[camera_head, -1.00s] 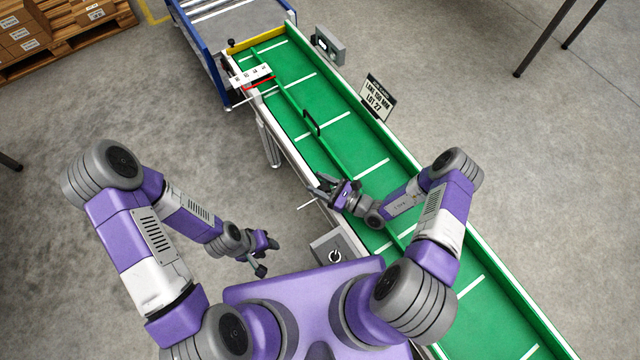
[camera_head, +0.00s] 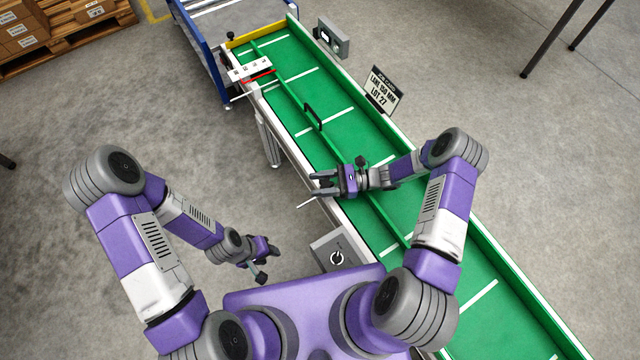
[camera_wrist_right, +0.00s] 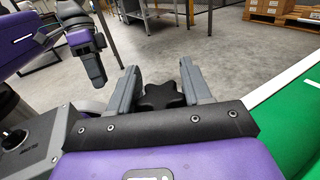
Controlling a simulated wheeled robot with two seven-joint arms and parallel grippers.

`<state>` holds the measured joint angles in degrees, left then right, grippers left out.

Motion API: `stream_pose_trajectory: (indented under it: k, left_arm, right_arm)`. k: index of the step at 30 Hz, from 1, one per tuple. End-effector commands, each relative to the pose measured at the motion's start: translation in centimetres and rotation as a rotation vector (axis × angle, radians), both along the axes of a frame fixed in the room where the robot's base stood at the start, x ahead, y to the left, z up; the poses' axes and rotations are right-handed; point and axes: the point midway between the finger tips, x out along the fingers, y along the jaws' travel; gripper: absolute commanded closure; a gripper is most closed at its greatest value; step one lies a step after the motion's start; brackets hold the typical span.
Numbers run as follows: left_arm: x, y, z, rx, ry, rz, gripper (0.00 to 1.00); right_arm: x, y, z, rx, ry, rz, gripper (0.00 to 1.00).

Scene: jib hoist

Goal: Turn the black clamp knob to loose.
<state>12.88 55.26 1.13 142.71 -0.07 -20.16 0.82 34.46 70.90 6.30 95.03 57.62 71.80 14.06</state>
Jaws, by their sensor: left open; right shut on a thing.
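The black star-shaped clamp knob (camera_wrist_right: 162,95) sits between the fingers of my right gripper in the right wrist view. My right gripper (camera_head: 318,184) is shut on it at the left side rail of the green conveyor (camera_head: 346,130). The gripper's fingers and body cover part of the knob, and it is hard to make out in the head view. My left gripper (camera_head: 269,262) is open and empty, over the floor left of the conveyor; the left arm also shows in the right wrist view (camera_wrist_right: 90,55).
A grey box with a round dial (camera_head: 337,258) stands close to my base. A green guide with a black handle (camera_head: 313,117) runs along the belt. A white scale plate (camera_head: 249,69) and a small black knob (camera_head: 231,36) are at the far end. A lane sign (camera_head: 382,88) stands on the right rail.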

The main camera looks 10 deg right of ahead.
Motion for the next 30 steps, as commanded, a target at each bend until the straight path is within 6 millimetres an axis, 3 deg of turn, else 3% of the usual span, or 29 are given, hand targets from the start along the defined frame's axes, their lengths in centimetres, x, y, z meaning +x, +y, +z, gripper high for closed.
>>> stream_pose_trajectory:
  k: [13, 14, 18, 26, 30]
  left_arm:
    - [0.0, 0.0, -0.1, 0.0, 0.0, 0.0, 0.57]
    - [0.0, 0.0, -0.1, 0.0, 0.0, 0.0, 0.57]
    - [0.0, 0.0, -0.1, 0.0, 0.0, 0.0, 0.57]
    - [0.0, 0.0, -0.1, 0.0, 0.0, 0.0, 0.57]
    - [0.0, 0.0, 0.6, 0.0, 0.0, 0.0, 0.57]
  right_arm:
    - [0.0, -0.1, 0.0, -0.001, 0.002, 0.01, 0.82]
    - [0.0, -0.1, 0.0, -0.001, 0.002, 0.01, 0.5]
    - [0.0, 0.0, 0.0, 0.0, 0.002, 0.01, 0.31]
    - [0.0, 0.0, 0.1, 0.001, 0.001, 0.01, 0.31]
    - [0.0, 0.0, 1.3, 0.0, -0.001, 0.01, 0.31]
